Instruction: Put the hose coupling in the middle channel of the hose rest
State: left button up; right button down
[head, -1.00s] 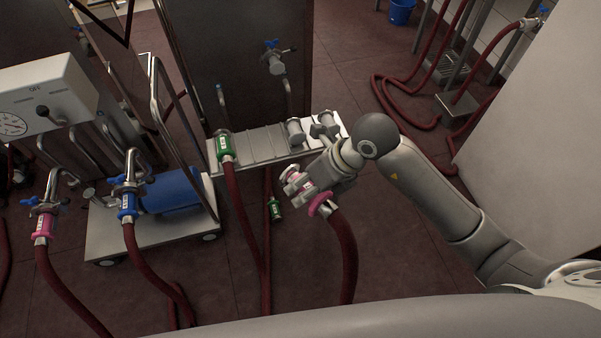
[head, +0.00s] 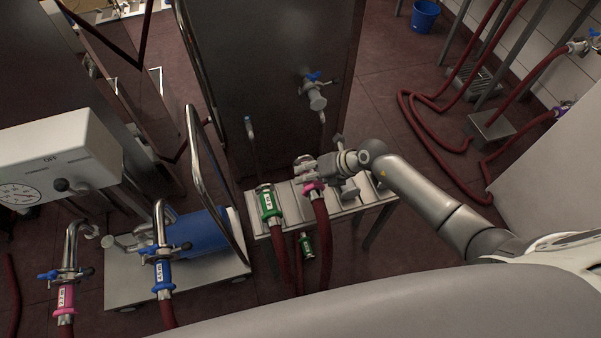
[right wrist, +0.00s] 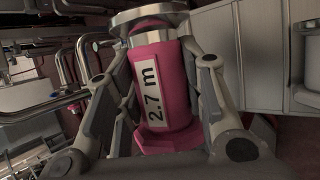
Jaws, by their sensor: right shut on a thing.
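My right gripper (head: 312,172) is shut on the hose coupling (head: 314,190), a pink sleeve with a metal end and dark red hose. The right wrist view shows the pink coupling (right wrist: 163,85), labelled "2.7 m", between the fingers. The hose rest (head: 345,207) is a pale metal shelf with several channels. The coupling is over its middle part, with the hose hanging past the front edge. I cannot tell whether the coupling touches the rest. The rest also shows in the right wrist view (right wrist: 262,50). My left gripper is not in view.
A green-banded coupling (head: 268,203) lies in a left channel of the rest. Another green-banded piece (head: 307,245) hangs below. A trolley (head: 120,288) with a blue cylinder (head: 197,238) stands left.

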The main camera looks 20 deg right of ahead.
aim_at(299, 195)
jog(key=shift+w, duration=0.1)
jog(key=shift+f+b, duration=0.35)
jog(key=shift+b, duration=0.1)
jog(key=shift+f+b, duration=0.6)
notch_tip(299, 195, down, 4)
jog(key=b, duration=0.4)
jog(key=shift+f, duration=0.1)
jog(key=shift+f+b, duration=1.1)
jog(key=shift+f, duration=0.45)
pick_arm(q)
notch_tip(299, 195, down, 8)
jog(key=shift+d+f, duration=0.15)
pick_arm(e)
jog(key=shift+s, duration=0.2)
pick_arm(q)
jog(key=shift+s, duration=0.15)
pick_arm(e)
jog(key=shift+s+f, duration=0.1)
jog(key=shift+f, duration=0.15)
